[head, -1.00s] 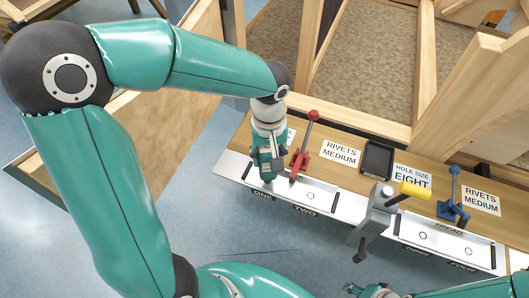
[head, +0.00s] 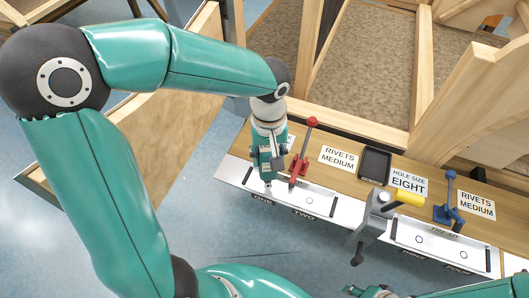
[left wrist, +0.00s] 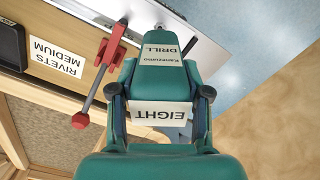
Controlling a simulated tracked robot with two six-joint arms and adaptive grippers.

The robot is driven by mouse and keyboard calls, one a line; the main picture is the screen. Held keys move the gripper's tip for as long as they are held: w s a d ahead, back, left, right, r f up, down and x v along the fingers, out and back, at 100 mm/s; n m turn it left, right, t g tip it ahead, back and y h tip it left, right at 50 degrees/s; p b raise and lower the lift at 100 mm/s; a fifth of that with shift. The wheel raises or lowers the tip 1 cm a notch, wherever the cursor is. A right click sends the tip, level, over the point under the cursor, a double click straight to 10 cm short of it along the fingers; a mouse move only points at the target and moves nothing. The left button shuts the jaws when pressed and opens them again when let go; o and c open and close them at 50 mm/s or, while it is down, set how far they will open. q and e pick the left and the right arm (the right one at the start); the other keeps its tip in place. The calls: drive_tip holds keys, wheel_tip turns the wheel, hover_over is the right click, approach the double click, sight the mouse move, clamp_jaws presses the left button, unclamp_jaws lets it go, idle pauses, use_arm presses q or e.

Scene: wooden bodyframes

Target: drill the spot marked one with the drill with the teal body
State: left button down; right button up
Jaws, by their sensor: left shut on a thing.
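My left gripper (head: 267,138) is shut on the teal drill (head: 266,161), which hangs nose down over the left end of the white strip. In the left wrist view the drill (left wrist: 158,72) sits between both fingers, with labels reading "DRILL" and "EIGHT". The label for spot one (head: 262,199) shows on the strip's front edge just below the drill's nose. The spot itself is hidden or too small to make out, and I cannot tell whether the bit touches the strip. My right gripper (head: 368,292) shows only partly at the bottom edge; its jaws are unclear.
A red-handled tool (head: 301,165) stands close right of the drill; it also shows in the left wrist view (left wrist: 100,75). Spot two (head: 309,199) lies right of it. Farther right are a black tray (head: 375,165), a grey tool with yellow handle (head: 378,215) and a blue tool (head: 449,203).

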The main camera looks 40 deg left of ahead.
sight(268, 147)
use_arm(q)
drive_tip(key=shift+r, duration=0.3)
drive_tip(key=shift+r+p, duration=2.05)
drive_tip(key=shift+r, duration=0.4)
drive_tip(key=shift+s+f, duration=0.1)
